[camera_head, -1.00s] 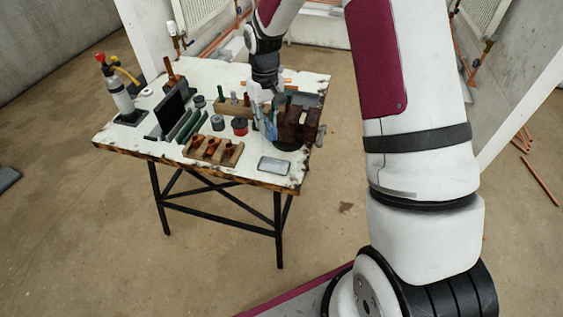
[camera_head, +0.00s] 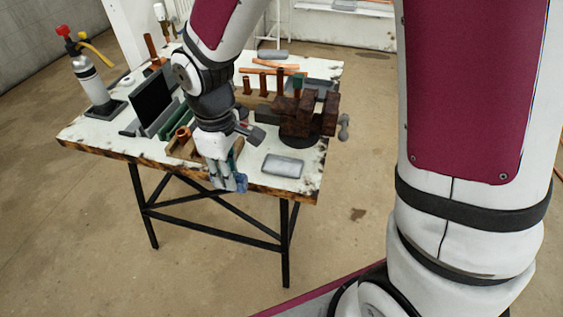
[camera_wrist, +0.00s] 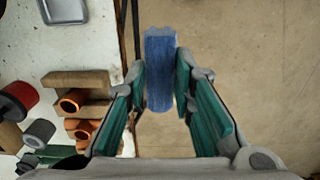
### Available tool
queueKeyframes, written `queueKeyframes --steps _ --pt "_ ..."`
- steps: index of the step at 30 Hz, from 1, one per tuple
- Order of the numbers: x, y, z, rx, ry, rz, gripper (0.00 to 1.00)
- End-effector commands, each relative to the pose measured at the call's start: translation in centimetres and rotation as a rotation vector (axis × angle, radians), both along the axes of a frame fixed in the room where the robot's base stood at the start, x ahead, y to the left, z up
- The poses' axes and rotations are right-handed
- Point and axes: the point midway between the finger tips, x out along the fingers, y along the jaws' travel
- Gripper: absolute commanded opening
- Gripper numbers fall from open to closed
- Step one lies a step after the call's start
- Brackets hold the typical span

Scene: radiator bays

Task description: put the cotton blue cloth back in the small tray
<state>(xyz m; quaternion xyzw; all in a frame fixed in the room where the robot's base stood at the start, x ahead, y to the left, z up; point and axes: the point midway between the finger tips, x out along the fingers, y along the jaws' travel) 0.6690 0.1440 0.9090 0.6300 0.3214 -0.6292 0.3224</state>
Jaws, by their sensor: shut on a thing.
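My gripper (camera_head: 224,170) is shut on the blue cloth (camera_head: 238,183), just past the front edge of the workbench. In the wrist view the cloth (camera_wrist: 161,70) is a blue strip held between the two green-padded fingers, with the floor below it. A small grey tray (camera_head: 283,166) lies on the bench's front right corner, to the right of my gripper. Its inside looks empty. Part of this tray (camera_wrist: 65,11) also shows at the top left of the wrist view.
A dark brown vise (camera_head: 300,115) stands behind the tray. A wooden block with copper fittings (camera_wrist: 75,90) lies beside my gripper. A gas bottle (camera_head: 90,80) stands at the bench's far left. The white bench top (camera_head: 255,140) is bare around the tray.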

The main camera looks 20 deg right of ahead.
Motion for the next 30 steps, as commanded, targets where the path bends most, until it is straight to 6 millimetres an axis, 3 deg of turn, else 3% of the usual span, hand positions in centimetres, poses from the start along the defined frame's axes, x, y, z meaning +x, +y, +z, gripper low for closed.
queueKeyframes --steps 18,26,30 --pt "4.8 -13.0 -1.2 0.001 -0.001 -0.008 0.01" --pt "5.3 -14.5 -1.8 0.001 0.001 -0.003 0.01" --pt "5.3 -14.4 -3.5 0.0 0.004 -0.001 0.01"
